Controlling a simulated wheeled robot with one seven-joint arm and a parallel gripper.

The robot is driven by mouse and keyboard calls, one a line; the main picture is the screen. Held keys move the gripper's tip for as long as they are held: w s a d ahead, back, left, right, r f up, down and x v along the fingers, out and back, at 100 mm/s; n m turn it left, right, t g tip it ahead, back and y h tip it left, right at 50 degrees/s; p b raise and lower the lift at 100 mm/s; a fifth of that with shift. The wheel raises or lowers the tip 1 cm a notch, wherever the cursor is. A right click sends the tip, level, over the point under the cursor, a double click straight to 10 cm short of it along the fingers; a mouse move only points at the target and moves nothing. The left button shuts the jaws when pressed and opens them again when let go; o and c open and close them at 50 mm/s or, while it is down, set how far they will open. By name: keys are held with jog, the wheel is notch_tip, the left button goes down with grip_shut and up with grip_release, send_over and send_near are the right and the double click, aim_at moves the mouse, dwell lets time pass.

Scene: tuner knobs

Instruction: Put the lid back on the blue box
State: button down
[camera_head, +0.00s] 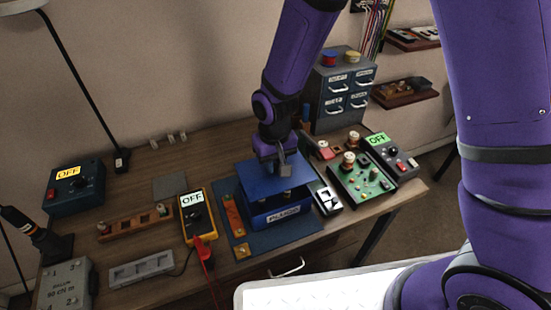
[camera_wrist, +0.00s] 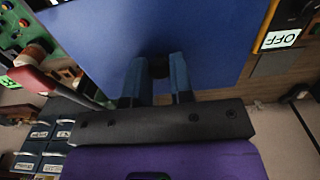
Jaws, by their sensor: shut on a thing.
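The blue box (camera_head: 272,216) stands on a dark blue mat in the middle of the workbench, with a pale label on its front. The blue lid (camera_head: 252,182) is over the box; it looks slightly raised, with small brass-coloured parts showing between lid and box front. My gripper (camera_head: 283,152) is above the lid, fingers pointing down. In the wrist view the lid (camera_wrist: 190,30) fills the upper middle as a flat blue panel. My fingers (camera_wrist: 158,75) are shut on a small dark knob on it. The box is hidden behind the lid there.
A multimeter (camera_head: 196,214) with a red lead stands left of the box. A black-and-white module (camera_head: 327,200) and a green circuit board (camera_head: 362,185) are close on the right. A drawer cabinet (camera_head: 340,92) stands behind. A bare strip of bench lies in front.

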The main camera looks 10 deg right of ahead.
aim_at(275, 173)
jog(key=shift+f, duration=3.05)
jog(key=shift+f, duration=0.35)
jog(key=c, duration=0.9)
grip_release()
